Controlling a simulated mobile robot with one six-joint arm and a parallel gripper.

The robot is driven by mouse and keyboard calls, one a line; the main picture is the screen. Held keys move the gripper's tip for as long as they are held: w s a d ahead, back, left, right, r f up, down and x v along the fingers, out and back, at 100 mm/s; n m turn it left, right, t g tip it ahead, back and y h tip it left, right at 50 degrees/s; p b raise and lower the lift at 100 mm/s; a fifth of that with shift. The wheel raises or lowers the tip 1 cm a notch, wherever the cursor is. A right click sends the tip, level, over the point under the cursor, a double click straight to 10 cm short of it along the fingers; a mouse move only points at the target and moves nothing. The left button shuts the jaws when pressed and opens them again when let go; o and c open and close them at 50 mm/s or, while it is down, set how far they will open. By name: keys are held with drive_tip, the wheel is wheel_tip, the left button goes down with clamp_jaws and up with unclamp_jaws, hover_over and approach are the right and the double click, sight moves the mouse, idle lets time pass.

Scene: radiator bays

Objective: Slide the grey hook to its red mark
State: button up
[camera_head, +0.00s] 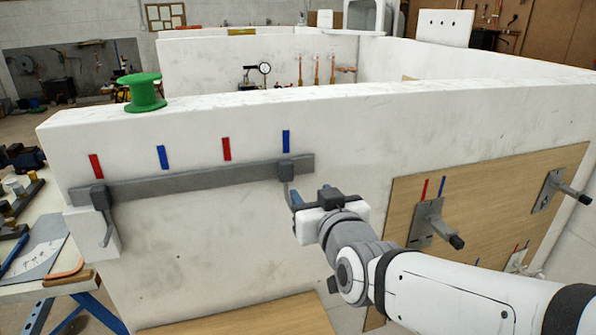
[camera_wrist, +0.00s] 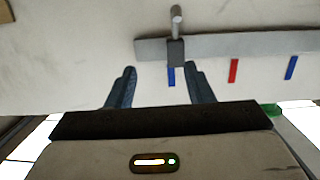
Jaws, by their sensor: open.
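A grey rail (camera_head: 200,182) runs along the white wall. The right grey hook (camera_head: 286,171) sits near the rail's right end, below a blue mark (camera_head: 286,141). The nearest red mark (camera_head: 226,149) is to its left. Another grey hook (camera_head: 98,197) sits at the left end, below another red mark (camera_head: 96,166). My gripper (camera_head: 311,195) is open and empty, just below and right of the right hook. In the upside-down wrist view, this hook (camera_wrist: 176,50) lies just beyond my open fingers (camera_wrist: 160,70), nearer the right finger; contact is not visible.
A second blue mark (camera_head: 163,157) stands above the rail. A green spool (camera_head: 143,92) stands on the wall's top. A wooden panel (camera_head: 480,195) with grey levers (camera_head: 430,222) is to the right. A cluttered workbench (camera_head: 45,235) is at the left. The wall below the rail is bare.

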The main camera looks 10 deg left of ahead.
sight(288, 165)
drive_tip(key=shift+t+y, duration=0.4)
drive_tip(key=shift+y, duration=0.3)
drive_tip(key=shift+w+a+r+p, duration=0.3)
drive_tip(key=shift+w+a+r, duration=0.05)
drive_tip(key=shift+w+a, duration=0.7)
drive_tip(key=shift+w+a+r+p, duration=0.25)
drive_tip(key=shift+w+a+r, duration=0.05)
drive_tip(key=shift+w+a, duration=0.7)
drive_tip(key=shift+w+a+r+p, duration=0.3)
drive_tip(key=shift+w+a+r, duration=0.05)
drive_tip(key=shift+w+a, duration=0.7)
drive_tip(key=shift+c, duration=0.2)
clamp_jaws()
